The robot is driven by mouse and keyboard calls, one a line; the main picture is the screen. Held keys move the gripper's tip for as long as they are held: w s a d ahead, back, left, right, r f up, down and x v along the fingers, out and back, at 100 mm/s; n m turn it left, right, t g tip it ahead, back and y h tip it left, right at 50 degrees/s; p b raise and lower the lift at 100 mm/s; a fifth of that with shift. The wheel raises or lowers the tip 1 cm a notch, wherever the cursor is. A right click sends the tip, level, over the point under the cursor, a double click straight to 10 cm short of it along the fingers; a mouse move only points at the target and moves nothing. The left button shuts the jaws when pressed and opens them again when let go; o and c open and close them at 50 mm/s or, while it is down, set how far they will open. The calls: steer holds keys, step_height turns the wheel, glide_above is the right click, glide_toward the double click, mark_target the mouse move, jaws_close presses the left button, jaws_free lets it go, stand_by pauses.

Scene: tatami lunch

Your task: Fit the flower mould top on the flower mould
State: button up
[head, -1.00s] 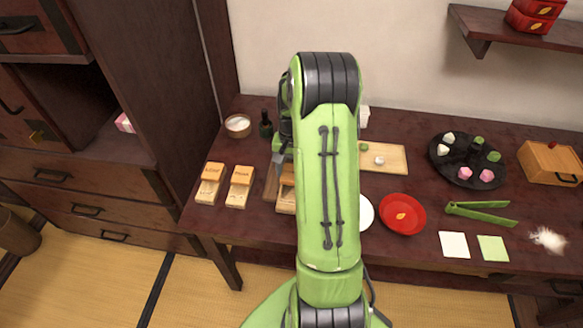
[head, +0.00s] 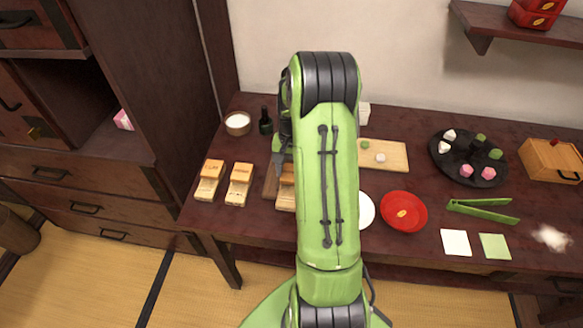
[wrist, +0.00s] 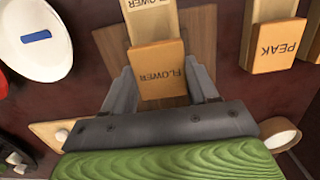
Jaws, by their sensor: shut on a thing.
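The flower mould top (wrist: 158,68) is a small orange-brown wooden block marked FLOWER. My gripper (wrist: 162,82) is shut on it in the wrist view, one grey finger on each side. The flower mould (wrist: 152,22), a paler wooden piece also marked FLOWER, lies just beyond the top at the upper edge, partly cut off. The top overlaps its near end in this view; I cannot tell whether they touch. In the head view my arm hides most of the gripper, and only part of the flower mould (head: 285,203) shows beside the arm.
A brown board (wrist: 198,40) lies under the flower mould. A PEAK mould (wrist: 275,45) stands close to the right in the wrist view. In the head view are two other moulds (head: 209,184), a white bowl (head: 237,123), a dark bottle (head: 266,122) and a red plate (head: 403,212).

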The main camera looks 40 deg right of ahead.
steer(key=o, duration=1.1)
steer(key=r+p, duration=0.1)
steer(key=r, duration=0.4)
steer(key=r+p, duration=0.2)
steer(key=r, duration=0.3)
steer(key=w+d+r+p, duration=0.1)
steer(key=r+p, duration=0.1)
steer(key=r, duration=0.3)
steer(key=shift+d+r, duration=0.1)
steer(key=shift+r, duration=0.2)
